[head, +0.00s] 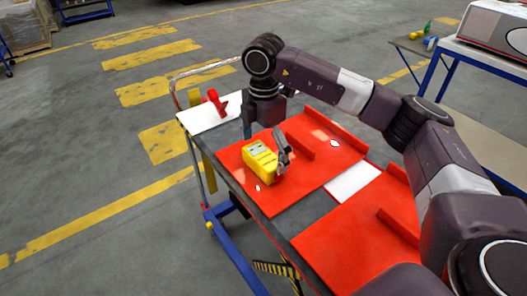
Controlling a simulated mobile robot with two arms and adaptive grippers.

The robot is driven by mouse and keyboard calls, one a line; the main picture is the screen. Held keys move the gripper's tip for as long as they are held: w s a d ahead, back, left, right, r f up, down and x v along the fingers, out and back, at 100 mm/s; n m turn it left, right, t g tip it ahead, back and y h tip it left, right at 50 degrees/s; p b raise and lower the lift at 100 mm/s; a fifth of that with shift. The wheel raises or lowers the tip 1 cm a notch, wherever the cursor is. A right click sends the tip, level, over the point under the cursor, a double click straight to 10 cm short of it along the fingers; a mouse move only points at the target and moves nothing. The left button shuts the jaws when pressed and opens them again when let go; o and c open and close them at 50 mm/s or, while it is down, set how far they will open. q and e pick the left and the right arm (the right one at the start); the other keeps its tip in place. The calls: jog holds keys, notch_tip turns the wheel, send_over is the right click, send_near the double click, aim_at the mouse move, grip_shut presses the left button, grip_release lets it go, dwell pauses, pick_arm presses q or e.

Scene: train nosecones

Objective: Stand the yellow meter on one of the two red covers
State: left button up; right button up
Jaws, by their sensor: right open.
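The yellow meter (260,162) is on the farther red cover (318,172), near its left part, with its face toward the upper left. Its base seems to touch the cover, but I cannot tell fully. The nearer red cover (350,250) is bare apart from its own raised strip. My right gripper (268,138) is open right at the meter, coming down from above and behind. A dark finger shows close along the meter's right side; whether it touches is unclear. My left gripper is not in view.
Both covers lie on a cart with a blue frame (236,250). A red tool (216,102) stands on a white sheet (205,117) at the cart's far left end. A white panel (352,181) lies between the covers. Another table (412,46) stands at the upper right.

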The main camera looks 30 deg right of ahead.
aim_at(264, 156)
notch_tip(264, 156, up, 12)
jog(key=shift+r+b, duration=0.15)
jog(key=shift+b, duration=0.3)
dwell(0.5)
